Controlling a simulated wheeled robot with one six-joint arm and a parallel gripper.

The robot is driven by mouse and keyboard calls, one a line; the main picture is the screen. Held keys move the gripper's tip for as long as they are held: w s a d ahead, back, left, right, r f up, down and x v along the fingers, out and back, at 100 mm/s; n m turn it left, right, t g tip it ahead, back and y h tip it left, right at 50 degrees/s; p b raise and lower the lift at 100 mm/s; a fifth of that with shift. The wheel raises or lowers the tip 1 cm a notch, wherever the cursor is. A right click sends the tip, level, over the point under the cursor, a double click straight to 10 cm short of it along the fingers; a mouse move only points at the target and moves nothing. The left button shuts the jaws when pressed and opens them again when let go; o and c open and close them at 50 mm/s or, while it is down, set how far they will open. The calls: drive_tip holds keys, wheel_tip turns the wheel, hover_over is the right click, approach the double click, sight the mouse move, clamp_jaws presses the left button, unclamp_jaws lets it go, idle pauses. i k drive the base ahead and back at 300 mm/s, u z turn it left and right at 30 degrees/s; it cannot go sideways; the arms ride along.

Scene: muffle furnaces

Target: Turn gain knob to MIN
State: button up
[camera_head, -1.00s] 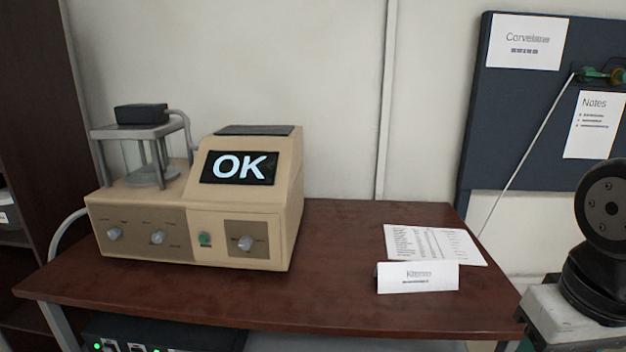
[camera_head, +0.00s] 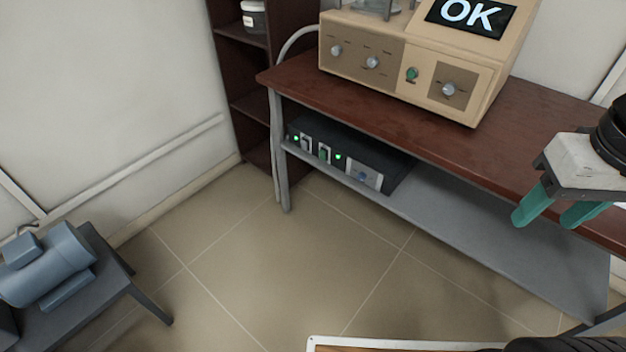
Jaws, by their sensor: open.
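The beige instrument (camera_head: 410,75) stands on the brown table and its screen (camera_head: 470,14) reads OK. Its front has two grey knobs on the left, (camera_head: 336,50) and (camera_head: 372,62), a green button (camera_head: 411,74), and a grey knob on the right (camera_head: 448,89). The labels are too small to read, so I cannot tell which knob is gain. A black box (camera_head: 345,152) on the lower shelf also has a small blue-grey knob (camera_head: 362,177). My gripper (camera_head: 548,220), with teal fingers, is open and empty at the right, apart from all knobs.
The brown table (camera_head: 310,84) has a grey lower shelf (camera_head: 470,240). A dark shelf unit (camera_head: 238,60) stands behind its left end. A blue-grey motor-like machine (camera_head: 45,265) sits on a dark stand at lower left. The tiled floor (camera_head: 290,250) between is clear.

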sight(361, 176)
drive_tip(key=u, duration=0.25)
drive_tip(key=k, duration=1.3)
drive_tip(key=u, duration=0.45)
drive_tip(key=i, duration=1.6)
drive_tip(key=z, duration=0.7)
